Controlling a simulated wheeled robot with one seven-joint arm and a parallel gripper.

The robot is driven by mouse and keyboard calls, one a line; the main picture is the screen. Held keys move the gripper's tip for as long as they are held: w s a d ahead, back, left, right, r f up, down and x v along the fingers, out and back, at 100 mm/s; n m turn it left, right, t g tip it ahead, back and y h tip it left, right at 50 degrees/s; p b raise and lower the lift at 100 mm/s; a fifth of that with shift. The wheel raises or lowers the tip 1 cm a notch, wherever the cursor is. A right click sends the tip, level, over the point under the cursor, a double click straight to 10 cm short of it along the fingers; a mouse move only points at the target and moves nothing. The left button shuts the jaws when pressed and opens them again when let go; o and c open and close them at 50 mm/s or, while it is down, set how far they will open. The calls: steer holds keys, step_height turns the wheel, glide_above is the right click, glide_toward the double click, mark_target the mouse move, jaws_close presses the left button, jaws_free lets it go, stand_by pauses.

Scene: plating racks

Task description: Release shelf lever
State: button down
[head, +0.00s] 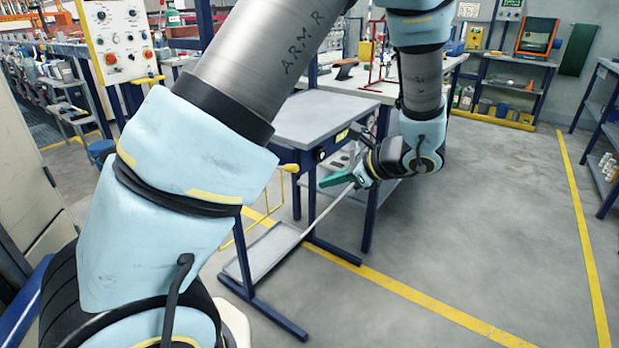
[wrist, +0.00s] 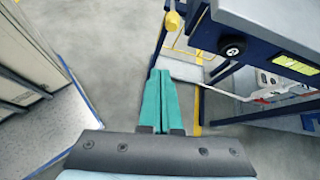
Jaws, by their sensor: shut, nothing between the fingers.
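My gripper (head: 338,180) has teal fingers pressed together and empty, in front of a blue-framed rack with a grey top (head: 318,115). In the wrist view the shut fingers (wrist: 160,76) point over bare floor, left of the rack. A pale rod with a red part (wrist: 264,95) runs under the rack top at right; it may be the shelf lever, but I cannot be sure. A yellow knob (wrist: 172,20) and a round black knob (wrist: 232,46) are also on the rack, apart from the fingers. My arm hides part of the rack in the head view.
A low grey shelf (head: 270,250) sits at the rack's foot. A white control panel (head: 118,38) stands at left. Benches and shelving (head: 515,85) line the back. The floor at right (head: 490,210) is clear, with yellow lines.

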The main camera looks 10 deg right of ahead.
mark_target(302, 174)
steer(key=shift+d+m+t, duration=0.3)
steer(key=shift+d, duration=0.35)
steer(key=x, duration=1.1)
steer(key=shift+s+a+r+p, duration=0.1)
steer(key=shift+a+r+p, duration=0.1)
steer(key=shift+r+p, duration=0.65)
steer(key=shift+a+r+p, duration=0.15)
steer(key=shift+r+p, duration=0.15)
steer(key=shift+r, duration=0.95)
steer(key=shift+r, duration=0.1)
